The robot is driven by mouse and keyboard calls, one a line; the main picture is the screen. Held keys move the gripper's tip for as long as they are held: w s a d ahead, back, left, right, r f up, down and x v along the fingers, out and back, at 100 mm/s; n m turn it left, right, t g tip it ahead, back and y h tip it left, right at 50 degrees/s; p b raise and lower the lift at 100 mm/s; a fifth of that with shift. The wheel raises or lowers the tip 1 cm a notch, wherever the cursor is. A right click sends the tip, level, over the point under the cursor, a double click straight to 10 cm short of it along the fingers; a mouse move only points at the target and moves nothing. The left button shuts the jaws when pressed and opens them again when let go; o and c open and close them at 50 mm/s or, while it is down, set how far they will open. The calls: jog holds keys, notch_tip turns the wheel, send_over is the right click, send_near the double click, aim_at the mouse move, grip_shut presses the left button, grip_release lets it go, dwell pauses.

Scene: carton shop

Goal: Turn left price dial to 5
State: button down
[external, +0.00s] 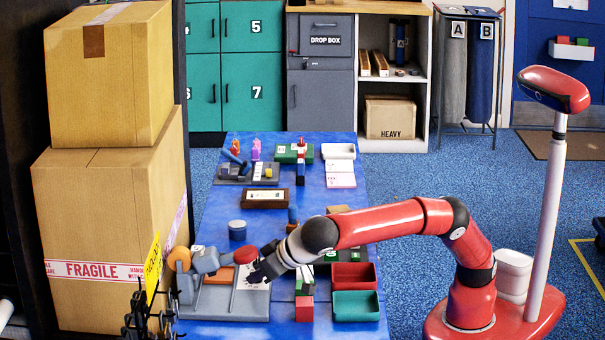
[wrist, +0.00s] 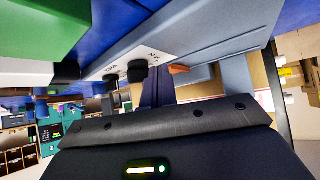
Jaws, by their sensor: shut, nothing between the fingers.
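Two black dials show in the wrist view, side by side on a pale panel (wrist: 150,57) with small printed marks: one dial (wrist: 138,71) close to my fingers and another dial (wrist: 110,77) further left. The numbers are too small to read, and I cannot tell which dial is the left price dial. My gripper (wrist: 157,73) is shut and empty, its tip close beside the nearer dial; I cannot tell whether they touch. In the external view my gripper (external: 258,273) is low over the near part of the blue table, at the right of a grey device (external: 228,302).
A red tray (external: 354,275) and a green tray (external: 355,306) lie right of my gripper. A red block (external: 304,308) stands near the front. A round blue piece (external: 237,229) is behind. Large cartons (external: 95,235) stand along the table's left side.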

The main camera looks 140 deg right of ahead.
jog(key=shift+w+d+p, duration=0.25)
jog(key=shift+d+p, duration=0.05)
jog(key=shift+p, duration=0.15)
jog(key=shift+s+d, duration=0.1)
dwell(1.3)
